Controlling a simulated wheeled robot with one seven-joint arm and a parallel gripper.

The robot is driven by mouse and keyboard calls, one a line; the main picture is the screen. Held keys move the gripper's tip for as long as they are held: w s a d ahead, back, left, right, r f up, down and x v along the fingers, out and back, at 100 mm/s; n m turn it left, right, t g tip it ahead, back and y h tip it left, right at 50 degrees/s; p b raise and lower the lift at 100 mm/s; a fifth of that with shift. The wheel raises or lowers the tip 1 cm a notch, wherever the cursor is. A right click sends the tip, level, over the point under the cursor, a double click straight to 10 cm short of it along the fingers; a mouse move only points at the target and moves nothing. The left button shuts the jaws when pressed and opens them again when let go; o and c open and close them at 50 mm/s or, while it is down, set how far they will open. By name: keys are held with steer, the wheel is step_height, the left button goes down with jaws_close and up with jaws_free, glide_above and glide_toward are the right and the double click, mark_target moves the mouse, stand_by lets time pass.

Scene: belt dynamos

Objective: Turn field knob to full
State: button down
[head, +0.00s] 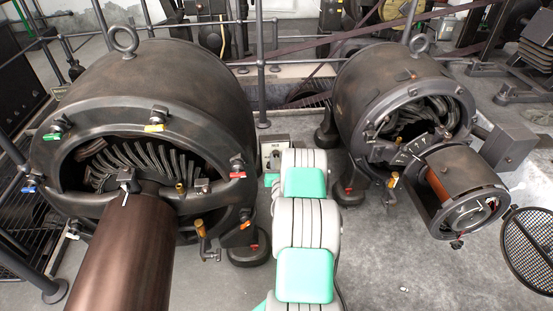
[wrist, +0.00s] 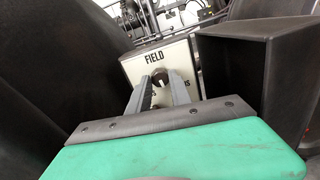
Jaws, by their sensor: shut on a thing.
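A pale box (wrist: 133,68) with the label FIELD stands ahead of my gripper in the wrist view. Its dark knob (wrist: 161,77) is on the front face under the label, between my fingertips. My gripper (wrist: 160,82) is shut on the knob, one grey finger on each side. The fingers cover most of the lettering around the knob, so its setting cannot be read. In the head view the box (head: 275,146) shows between the two dynamos, just beyond my white and green arm, which hides my gripper and the knob.
A large dark dynamo (head: 205,100) stands to the left and a smaller one (head: 375,85) to the right, leaving a narrow gap. A dark open box (wrist: 232,75) is close on the right in the wrist view. Metal railings (head: 262,60) run behind.

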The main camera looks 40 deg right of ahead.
steer(key=shift+m, duration=0.6)
steer(key=shift+f, duration=0.1)
steer(key=c, duration=1.2)
jaws_free()
steer(key=shift+o, duration=0.2)
steer(key=v, duration=0.8)
steer(key=shift+w, duration=0.1)
